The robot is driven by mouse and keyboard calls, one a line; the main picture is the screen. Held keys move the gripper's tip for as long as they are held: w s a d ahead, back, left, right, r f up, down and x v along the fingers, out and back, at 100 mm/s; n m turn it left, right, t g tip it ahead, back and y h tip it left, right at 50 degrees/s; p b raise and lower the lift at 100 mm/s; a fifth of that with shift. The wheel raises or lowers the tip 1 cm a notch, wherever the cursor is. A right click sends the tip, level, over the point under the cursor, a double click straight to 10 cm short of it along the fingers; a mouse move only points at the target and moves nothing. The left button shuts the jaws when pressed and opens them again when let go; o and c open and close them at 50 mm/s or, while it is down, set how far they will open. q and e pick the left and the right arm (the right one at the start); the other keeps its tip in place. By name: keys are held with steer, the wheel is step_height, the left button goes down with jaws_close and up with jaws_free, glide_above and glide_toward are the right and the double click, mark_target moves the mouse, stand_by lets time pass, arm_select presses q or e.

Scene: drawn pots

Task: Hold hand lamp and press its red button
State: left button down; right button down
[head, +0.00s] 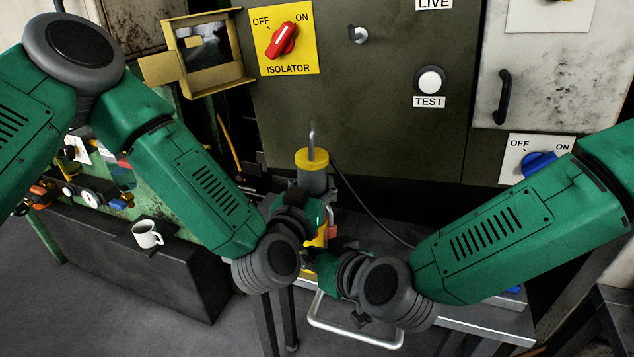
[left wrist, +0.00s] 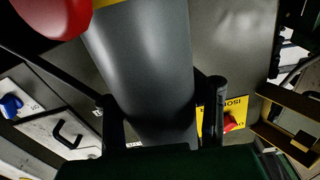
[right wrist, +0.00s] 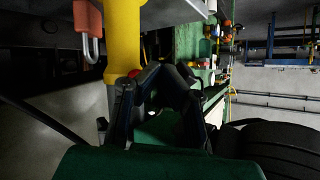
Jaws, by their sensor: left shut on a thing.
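The hand lamp has a grey cylindrical body (head: 313,180) with a yellow cap and a metal hook, and it stands about upright in the head view. My left gripper (head: 312,222) is shut around the lamp's grey body (left wrist: 150,75), which shows between its fingers in the left wrist view. My right gripper (head: 326,264) is below and beside the lamp; its fingers (right wrist: 166,72) look closed together and empty. In the right wrist view, a small red spot (right wrist: 133,73), possibly the button, shows beside its fingertips, at the yellow lamp part (right wrist: 122,40).
A panel with a yellow isolator plate (head: 308,62) stands behind. A metal bench (head: 480,322) with a bar handle (head: 352,337) is below the grippers. A white mug (head: 147,234) sits at left on a dark box. A black cable (head: 370,210) runs behind the lamp.

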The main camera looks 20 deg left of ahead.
arm_select(q)
steer(key=shift+r, duration=0.1)
arm_select(e)
steer(key=shift+w+a, duration=0.2)
steer(key=shift+w, duration=0.35)
steer(key=shift+w+a, duration=0.15)
steer(key=shift+w, duration=0.35)
steer(key=shift+w, duration=0.1)
stand_by(0.5)
steer(key=shift+w+r, duration=0.15)
steer(key=shift+w, duration=0.15)
steer(key=shift+s, duration=0.1)
steer(key=shift+s+d, duration=0.1)
steer(key=shift+s, duration=0.25)
steer(key=s+d, duration=0.1)
steer(key=s, duration=0.4)
steer(key=shift+s+d, duration=0.3)
steer(key=shift+s, duration=0.1)
